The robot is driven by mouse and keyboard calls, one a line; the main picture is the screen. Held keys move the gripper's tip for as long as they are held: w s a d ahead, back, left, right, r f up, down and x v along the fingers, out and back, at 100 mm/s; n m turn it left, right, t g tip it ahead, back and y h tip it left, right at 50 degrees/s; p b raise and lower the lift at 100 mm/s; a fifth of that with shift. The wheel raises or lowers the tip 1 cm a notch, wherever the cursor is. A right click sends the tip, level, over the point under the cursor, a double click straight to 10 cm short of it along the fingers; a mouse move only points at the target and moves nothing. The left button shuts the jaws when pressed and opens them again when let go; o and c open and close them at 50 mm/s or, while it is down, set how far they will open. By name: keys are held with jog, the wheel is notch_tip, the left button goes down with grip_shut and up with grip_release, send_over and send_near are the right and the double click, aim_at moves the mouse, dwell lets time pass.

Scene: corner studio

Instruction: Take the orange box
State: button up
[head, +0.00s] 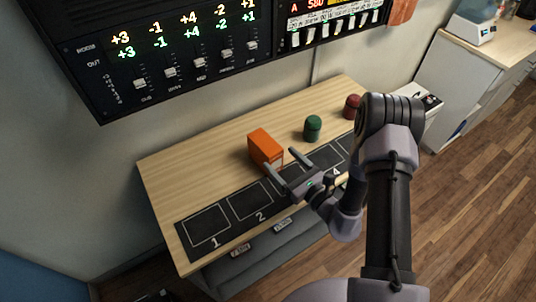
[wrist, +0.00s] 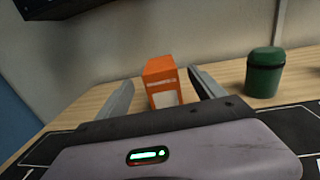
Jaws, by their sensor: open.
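The orange box (head: 265,147) stands upright on the wooden table, just behind a black mat with numbered squares. My gripper (head: 280,162) is open, close in front of the box, above the mat. In the wrist view the orange box (wrist: 160,82) stands between the two open fingers (wrist: 160,88) in the picture, with a pale label on its front. The fingers do not visibly touch it. The box's lower part is partly hidden by my gripper in the wrist view.
A green canister (head: 312,128) stands right of the box, and a dark red one (head: 352,106) farther right. The numbered black mat (head: 222,243) lies along the table's front. A black slider panel (head: 185,50) hangs on the wall behind. The table's left part (head: 165,185) is clear.

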aim_at(265, 142)
jog(key=b+x, duration=0.1)
jog(key=x, duration=0.8)
jog(key=shift+b, duration=0.35)
jog(key=shift+r, duration=0.1)
jog(key=c, duration=1.7)
jog(key=shift+o, duration=0.2)
jog(key=shift+r, duration=0.1)
